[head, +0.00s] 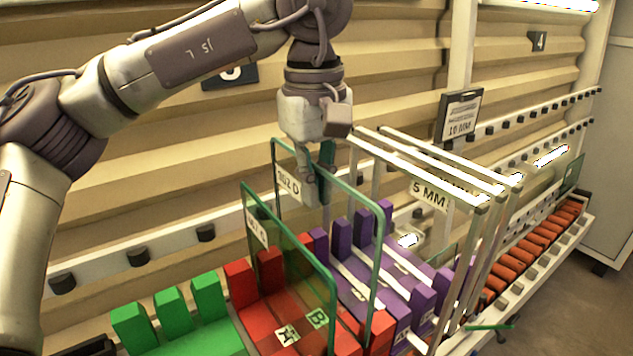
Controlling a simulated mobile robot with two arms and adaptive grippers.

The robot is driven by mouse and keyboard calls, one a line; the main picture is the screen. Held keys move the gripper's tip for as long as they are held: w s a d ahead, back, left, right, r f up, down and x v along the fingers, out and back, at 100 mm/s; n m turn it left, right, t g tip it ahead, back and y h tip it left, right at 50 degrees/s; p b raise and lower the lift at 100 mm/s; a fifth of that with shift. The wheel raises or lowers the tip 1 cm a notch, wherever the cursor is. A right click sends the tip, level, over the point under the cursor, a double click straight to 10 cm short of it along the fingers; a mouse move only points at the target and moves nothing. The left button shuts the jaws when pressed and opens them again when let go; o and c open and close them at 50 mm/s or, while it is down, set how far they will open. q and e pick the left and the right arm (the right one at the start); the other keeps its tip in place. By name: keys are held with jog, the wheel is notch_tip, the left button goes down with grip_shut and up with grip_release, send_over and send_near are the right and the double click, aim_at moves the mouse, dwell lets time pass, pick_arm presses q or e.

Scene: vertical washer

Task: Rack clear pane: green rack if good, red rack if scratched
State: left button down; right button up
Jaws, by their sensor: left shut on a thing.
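My left gripper (314,178) comes down from above and is shut on the top part of a clear pane (357,205) with green edges and a white label reading about "302 D". The pane is upright over the border of the red rack (272,305) and the purple rack; I cannot tell whether its lower edge touches a rack. No scratch can be made out on it. Another clear pane (290,250), labelled about "361 D", stands nearer in the red rack. The green rack (192,335) is at the lower left, with no pane visible in its shown part. My right gripper is not in view.
The purple rack (385,283) lies right of the red one. White upright frames (475,215) with a "5 MM" sign stand close to the held pane's right. An orange-slotted rack (535,245) is farther right. A ribbed wall with a peg rail (175,250) runs behind.

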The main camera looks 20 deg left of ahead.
aim_at(316, 224)
pick_arm(q)
jog(key=shift+f+b, duration=1.55)
jog(key=shift+f, duration=0.6)
jog(key=shift+f+b, duration=0.55)
jog(key=shift+f, duration=0.2)
dwell(0.4)
jog(key=c, duration=1.2)
grip_release()
jog(key=shift+c, duration=0.2)
jog(key=shift+f, duration=0.1)
notch_tip(316, 224, up, 12)
jog(key=shift+s+r, duration=0.1)
jog(key=shift+s, duration=0.05)
